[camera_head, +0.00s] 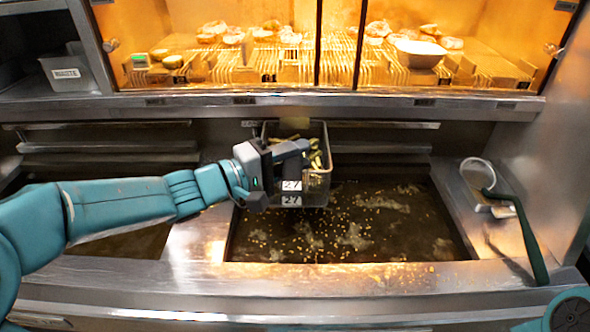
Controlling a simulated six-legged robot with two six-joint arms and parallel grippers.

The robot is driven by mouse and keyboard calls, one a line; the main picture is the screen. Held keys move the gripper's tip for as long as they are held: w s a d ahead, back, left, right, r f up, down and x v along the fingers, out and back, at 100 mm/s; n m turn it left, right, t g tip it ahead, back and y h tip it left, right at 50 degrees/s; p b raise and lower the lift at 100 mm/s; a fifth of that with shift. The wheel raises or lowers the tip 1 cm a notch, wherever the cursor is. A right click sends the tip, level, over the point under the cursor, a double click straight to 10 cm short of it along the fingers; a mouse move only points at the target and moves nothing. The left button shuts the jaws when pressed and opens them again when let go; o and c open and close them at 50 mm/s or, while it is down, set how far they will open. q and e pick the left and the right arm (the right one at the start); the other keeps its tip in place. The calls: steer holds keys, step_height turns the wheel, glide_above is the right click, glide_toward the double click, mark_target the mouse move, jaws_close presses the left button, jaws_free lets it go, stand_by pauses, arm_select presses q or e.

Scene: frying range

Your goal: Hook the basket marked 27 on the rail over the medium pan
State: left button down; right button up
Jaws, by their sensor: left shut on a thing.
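The basket hangs upright above the back left part of the right-hand pan (350,235), which holds dark oil with floating crumbs. A rail (385,125) runs along the wall behind that pan. I cannot tell whether the basket touches the rail. My right gripper is out of view.
A second oil pan (125,243) lies at left, partly under my arm, with its own rail (95,125). A skimmer with a green handle (520,235) rests on the right ledge. A lit warming cabinet (330,50) with food stands above. A "WASTE" bin (70,74) is at upper left.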

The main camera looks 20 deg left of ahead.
arm_select(q)
steer(key=shift+w+a+f+b, duration=0.2)
steer(key=shift+w+f+b, duration=0.05)
steer(key=shift+w+f, duration=0.3)
steer(key=shift+w+a+f+b, duration=0.15)
steer(key=shift+w+f+b, duration=0.1)
steer(key=shift+w+f, duration=0.3)
steer(key=shift+f, duration=0.55)
stand_by(0.3)
steer(key=c, duration=0.8)
jaws_free()
steer(key=shift+f, duration=0.1)
